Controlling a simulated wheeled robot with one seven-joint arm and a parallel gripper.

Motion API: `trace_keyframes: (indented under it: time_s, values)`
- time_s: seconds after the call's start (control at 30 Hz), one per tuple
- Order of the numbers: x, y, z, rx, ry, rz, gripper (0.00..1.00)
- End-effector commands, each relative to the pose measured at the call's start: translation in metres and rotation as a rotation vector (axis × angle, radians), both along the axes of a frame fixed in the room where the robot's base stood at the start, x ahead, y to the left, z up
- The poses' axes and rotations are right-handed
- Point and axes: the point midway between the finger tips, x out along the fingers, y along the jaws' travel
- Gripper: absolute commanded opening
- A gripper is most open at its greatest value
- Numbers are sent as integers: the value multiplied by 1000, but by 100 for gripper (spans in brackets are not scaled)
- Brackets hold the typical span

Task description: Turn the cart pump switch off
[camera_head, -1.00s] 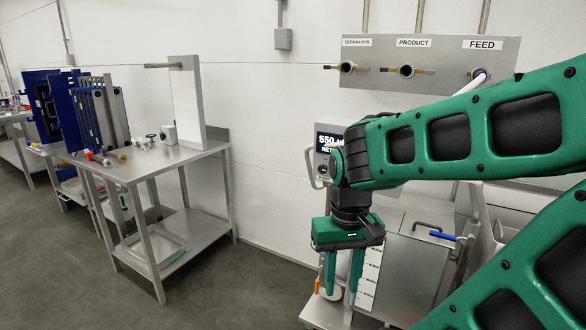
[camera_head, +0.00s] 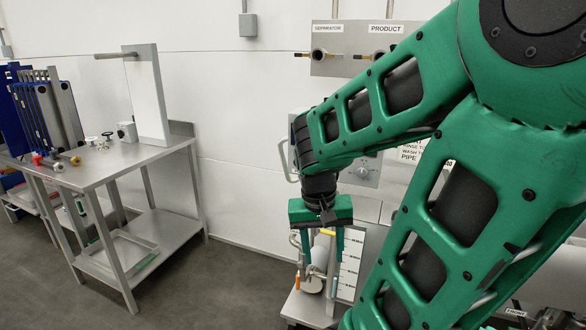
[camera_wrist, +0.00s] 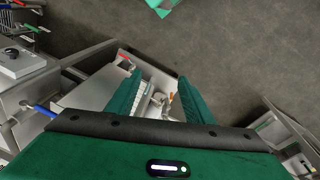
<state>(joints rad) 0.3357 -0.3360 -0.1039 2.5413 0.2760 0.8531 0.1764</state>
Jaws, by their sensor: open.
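My gripper (camera_head: 322,260) hangs downward in the head view with its two green fingers apart and nothing between them. It also shows open in the wrist view (camera_wrist: 158,82), above the cart. The steel cart (camera_head: 306,308) stands below and behind it, with a white level scale (camera_head: 347,268) on its tank. A grey control box with a round dial (camera_head: 363,172) is partly behind my arm, which hides most of its face. I cannot tell whether this dial is the pump switch. In the wrist view, a grey box with a black knob-like part (camera_wrist: 11,53) sits at the far left.
A steel table (camera_head: 150,158) with small fittings and an upright panel (camera_head: 147,95) stands to the left. A wall plate with separator and product valves (camera_head: 360,42) is above the cart. A blue handle (camera_wrist: 42,110) is left of my gripper. Open floor (camera_head: 225,290) lies between table and cart.

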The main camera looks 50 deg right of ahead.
Motion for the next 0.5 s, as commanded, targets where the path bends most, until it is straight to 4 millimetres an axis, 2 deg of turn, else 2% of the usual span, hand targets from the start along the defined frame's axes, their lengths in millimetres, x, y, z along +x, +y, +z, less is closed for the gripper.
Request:
trace_keyframes:
  time_s: [0.1,0.23,0.4,0.5]
  values:
    - [26,-39,-12,-153,-13,-154,47]
    - [51,-84,-18,-341,-59,-302,47]
    - [88,-134,-14,-598,-165,-423,47]
    - [113,-158,-6,-745,-251,-456,47]
